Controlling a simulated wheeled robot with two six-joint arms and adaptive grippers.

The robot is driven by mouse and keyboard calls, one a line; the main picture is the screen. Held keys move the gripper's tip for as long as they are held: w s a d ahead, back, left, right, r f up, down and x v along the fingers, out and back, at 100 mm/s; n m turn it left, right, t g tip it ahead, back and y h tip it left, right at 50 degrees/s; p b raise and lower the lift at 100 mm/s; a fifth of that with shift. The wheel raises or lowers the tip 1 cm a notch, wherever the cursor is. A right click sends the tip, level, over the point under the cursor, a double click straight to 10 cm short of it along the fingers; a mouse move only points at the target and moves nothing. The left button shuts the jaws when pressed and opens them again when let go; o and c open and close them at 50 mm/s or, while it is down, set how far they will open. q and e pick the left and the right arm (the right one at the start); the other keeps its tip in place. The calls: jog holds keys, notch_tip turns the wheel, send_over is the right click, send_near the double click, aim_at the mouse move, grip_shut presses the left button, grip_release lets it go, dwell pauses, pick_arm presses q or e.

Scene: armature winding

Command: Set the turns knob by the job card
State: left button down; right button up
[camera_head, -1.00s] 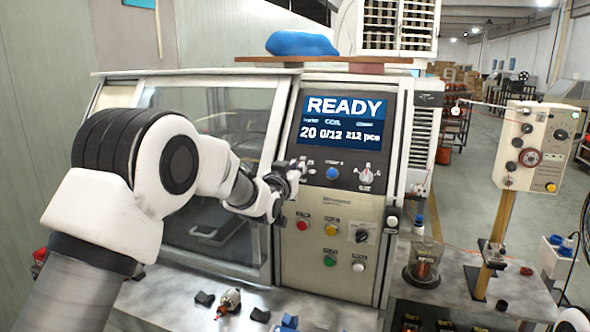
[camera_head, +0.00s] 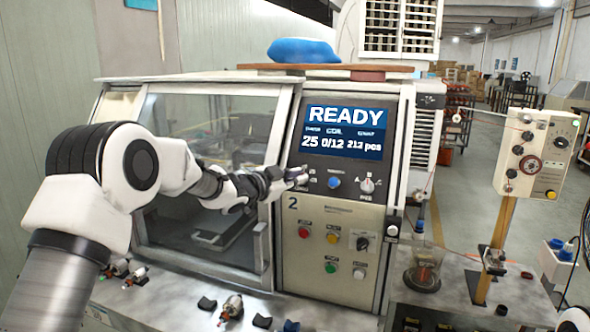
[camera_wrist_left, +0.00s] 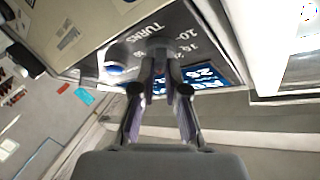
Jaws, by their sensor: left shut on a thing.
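The winding machine's display (camera_head: 343,131) reads READY, with 25, 0/12 and 212 pcs. My left gripper (camera_head: 296,177) is at the left end of the panel below the display, shut on the turns knob, which it mostly hides in the head view. In the left wrist view the fingers (camera_wrist_left: 160,75) close on the knob (camera_wrist_left: 152,42) beside the printed word TURNS and its scale numbers. The display also shows there, upside down, with 25 (camera_wrist_left: 205,72). I cannot make out a job card. My right gripper is not in view.
A blue button (camera_head: 334,182) and a selector knob (camera_head: 367,186) sit right of my left gripper. Coloured buttons (camera_head: 331,238) are below. The glass door (camera_head: 210,150) is at the left. Small armatures (camera_head: 231,307) lie on the bench in front.

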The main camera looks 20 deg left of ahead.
pick_arm(q)
jog(key=shift+w+a+r+m+g+h+p, duration=0.1)
jog(key=shift+m+g+h, duration=0.15)
jog(key=shift+m+g, duration=1.2)
jog(key=shift+w+r+m+g+h+p, duration=0.15)
jog(key=shift+m+g, duration=0.45)
jog(key=shift+m, duration=1.55)
jog(key=shift+a+f+m+g+h+p, duration=0.1)
jog(key=shift+m+g+h, duration=0.2)
jog(key=shift+m+g, duration=1.15)
jog(key=shift+m+t, duration=0.3)
jog(key=shift+m, duration=0.15)
jog(key=c, duration=1.2)
grip_release()
jog(key=shift+w+d, duration=0.1)
jog(key=shift+w+f, duration=0.2)
jog(key=shift+w, duration=0.15)
jog(key=v, duration=1.2)
